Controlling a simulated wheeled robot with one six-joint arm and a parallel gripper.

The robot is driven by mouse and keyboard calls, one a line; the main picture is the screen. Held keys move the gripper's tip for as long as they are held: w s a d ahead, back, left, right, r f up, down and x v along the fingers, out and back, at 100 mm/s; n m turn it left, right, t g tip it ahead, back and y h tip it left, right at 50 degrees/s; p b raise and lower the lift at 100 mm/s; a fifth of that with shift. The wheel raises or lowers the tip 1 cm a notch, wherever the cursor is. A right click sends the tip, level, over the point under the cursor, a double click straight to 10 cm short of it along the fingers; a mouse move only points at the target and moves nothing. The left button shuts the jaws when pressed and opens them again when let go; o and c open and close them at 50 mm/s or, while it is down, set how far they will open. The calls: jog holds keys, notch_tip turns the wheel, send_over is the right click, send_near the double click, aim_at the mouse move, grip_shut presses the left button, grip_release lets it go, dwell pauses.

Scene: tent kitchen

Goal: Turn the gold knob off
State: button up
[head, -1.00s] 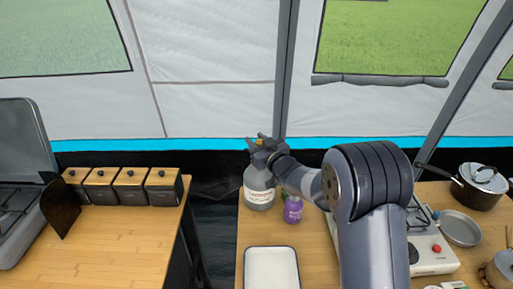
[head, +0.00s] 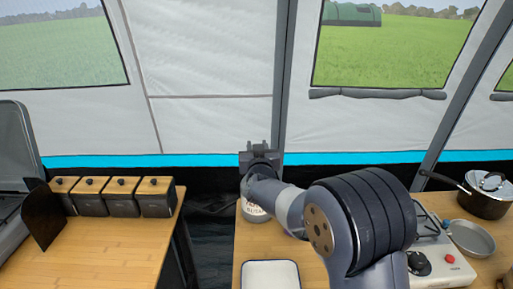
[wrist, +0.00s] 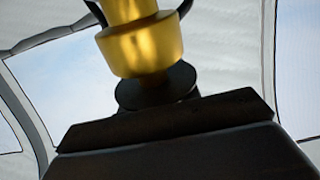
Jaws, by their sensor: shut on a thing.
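The gold knob (wrist: 140,42) shows large at the top of the wrist view, with a round dark piece (wrist: 155,88) just below it. My gripper (head: 260,150) is shut on the knob. In the head view the gripper stands above a grey bottle (head: 252,208) with a pale label, and it hides the knob and the bottle's top. My arm covers part of the bottle's right side. The fingertips' exact contact on the knob is hard to make out.
A white tray (head: 270,274) lies on the right table, in front of the bottle. A white stove (head: 447,265), a lidded pot (head: 485,192) and a pan (head: 470,238) are to the right. Several dark canisters (head: 122,197) stand on the left table across a gap. The tent wall is behind.

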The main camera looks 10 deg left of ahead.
jog(key=shift+d+r+m+t+h+p, duration=0.1)
jog(key=shift+r+m+t+h+p, duration=0.1)
jog(key=shift+m+h+p, duration=0.7)
jog(key=shift+r+m+t+h+p, duration=0.15)
jog(key=shift+m+h+p, duration=0.25)
jog(key=shift+h+p, duration=0.95)
jog(key=m+h+p, duration=0.2)
jog(key=h+p, duration=0.1)
jog(key=p, duration=0.1)
jog(key=shift+d+f, duration=0.1)
jog(key=shift+d, duration=0.1)
jog(key=m+h, duration=0.1)
jog(key=m+g+h+p, duration=0.1)
jog(key=h, duration=0.1)
jog(key=m+h+p, duration=0.1)
jog(key=m+h, duration=0.1)
jog(key=shift+d+f+g+h, duration=0.2)
jog(key=shift+d+g+h, duration=0.05)
jog(key=shift+d+g, duration=0.1)
jog(key=shift+s+d+m+g+h+p, duration=0.1)
jog(key=shift+m+g+h+p, duration=0.1)
jog(key=shift+m+g+h, duration=0.65)
jog(key=shift+s+d+m+g+h+p, duration=0.15)
jog(key=shift+m+g+h, duration=0.4)
jog(key=shift+h, duration=0.6)
jog(key=shift+m, duration=0.3)
jog(key=o, duration=1)
jog(key=shift+c, duration=0.2)
